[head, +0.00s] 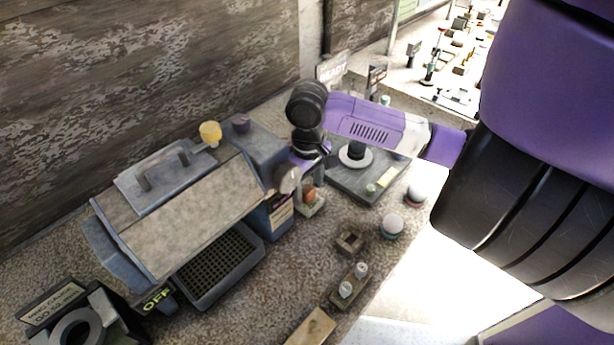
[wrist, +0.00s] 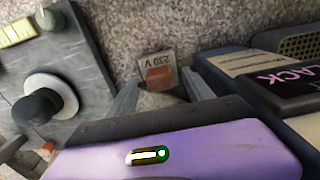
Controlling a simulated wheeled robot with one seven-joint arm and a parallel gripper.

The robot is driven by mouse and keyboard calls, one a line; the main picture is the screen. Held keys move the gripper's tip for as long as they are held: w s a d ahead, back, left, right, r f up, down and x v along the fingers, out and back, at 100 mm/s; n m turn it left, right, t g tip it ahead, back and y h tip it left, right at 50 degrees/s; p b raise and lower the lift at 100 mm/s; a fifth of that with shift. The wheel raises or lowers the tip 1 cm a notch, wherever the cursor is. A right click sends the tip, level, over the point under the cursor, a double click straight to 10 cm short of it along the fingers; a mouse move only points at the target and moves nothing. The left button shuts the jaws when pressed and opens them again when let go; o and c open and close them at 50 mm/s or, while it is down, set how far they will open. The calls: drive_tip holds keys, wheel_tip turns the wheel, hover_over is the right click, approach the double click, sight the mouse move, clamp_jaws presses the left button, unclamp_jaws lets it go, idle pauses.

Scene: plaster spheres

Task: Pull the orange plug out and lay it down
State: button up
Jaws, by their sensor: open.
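The orange plug (head: 309,195) sits upright in a small pale socket block (head: 313,210) on the speckled counter, right of the grey machine. My gripper (wrist: 160,88) is open, with one grey finger on each side of the plug in the picture. Whether the fingers touch it cannot be told. The plug's lower part is hidden behind my purple gripper body in the wrist view. In the head view my wrist is above the plug.
The grey machine (head: 190,215) stands close on the left. A grey plate with a black knob (head: 356,153) lies behind to the right. A small square holder (head: 350,241), a block with two pegs (head: 348,287) and a pale dome (head: 391,224) stand in front. Some counter between them is bare.

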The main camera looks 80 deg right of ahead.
sight(308, 189)
drive_tip(key=shift+f, duration=0.85)
drive_tip(key=shift+c, duration=0.4)
clamp_jaws()
drive_tip(key=shift+r, duration=0.15)
drive_tip(key=shift+r+p, duration=2.2)
drive_tip(key=shift+r, duration=0.25)
